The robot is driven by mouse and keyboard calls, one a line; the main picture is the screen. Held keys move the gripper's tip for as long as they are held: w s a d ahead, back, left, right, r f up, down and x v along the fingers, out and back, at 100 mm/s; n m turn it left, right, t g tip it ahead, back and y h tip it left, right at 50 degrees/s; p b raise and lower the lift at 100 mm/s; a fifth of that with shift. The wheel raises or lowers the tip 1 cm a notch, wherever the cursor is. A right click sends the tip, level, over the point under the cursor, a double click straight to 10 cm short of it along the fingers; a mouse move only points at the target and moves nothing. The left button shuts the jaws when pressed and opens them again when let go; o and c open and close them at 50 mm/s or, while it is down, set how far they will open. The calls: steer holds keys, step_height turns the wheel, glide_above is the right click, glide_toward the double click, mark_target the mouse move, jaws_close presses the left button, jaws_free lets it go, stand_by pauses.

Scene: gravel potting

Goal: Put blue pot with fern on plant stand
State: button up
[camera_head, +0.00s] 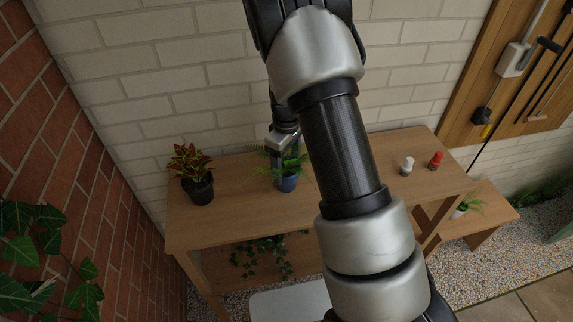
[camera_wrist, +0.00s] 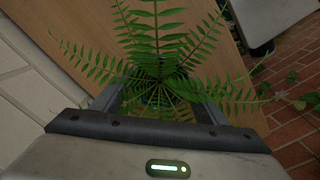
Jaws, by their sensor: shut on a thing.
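The blue pot (camera_head: 287,183) with a green fern (camera_head: 292,163) is on or just above the wooden table, left of its middle; I cannot tell if it touches the top. My gripper (camera_head: 278,168) reaches down over it from the wall side and is shut on it. In the wrist view the fern's fronds (camera_wrist: 158,62) spread between and beyond the fingers of my gripper (camera_wrist: 160,105), and hide the pot. No thing in view is clearly the plant stand; a lower wooden bench (camera_head: 490,212) stands at the right.
A dark pot with a red-leaved plant (camera_head: 191,170) stands left on the table (camera_head: 235,215). A white bottle (camera_head: 407,165) and a red bottle (camera_head: 436,160) stand right. A trailing plant (camera_head: 268,256) is on the lower shelf. A small fern (camera_head: 466,206) is by the bench.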

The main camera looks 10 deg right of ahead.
steer(key=o, duration=1.4)
step_height(320, 180, up, 12)
steer(key=shift+f, duration=0.1)
step_height(320, 180, up, 5)
steer(key=m, duration=0.1)
glide_above(288, 173)
steer(key=s+r+m+t, duration=0.4)
steer(key=s+r+m, duration=0.1)
steer(key=s+r, duration=0.75)
steer(key=shift+s+d+r+m+t+p, duration=0.1)
steer(key=shift+s+r+m+t+p, duration=0.3)
steer(key=shift+s, duration=1.3)
steer(key=shift+s+m+t+p, duration=0.15)
steer(key=shift+s+m, duration=0.45)
steer(key=shift+s, duration=1.15)
steer(key=shift+s+d+r+m+t+p, duration=0.2)
steer(key=shift+s+m, duration=0.3)
steer(key=shift+s, duration=1.2)
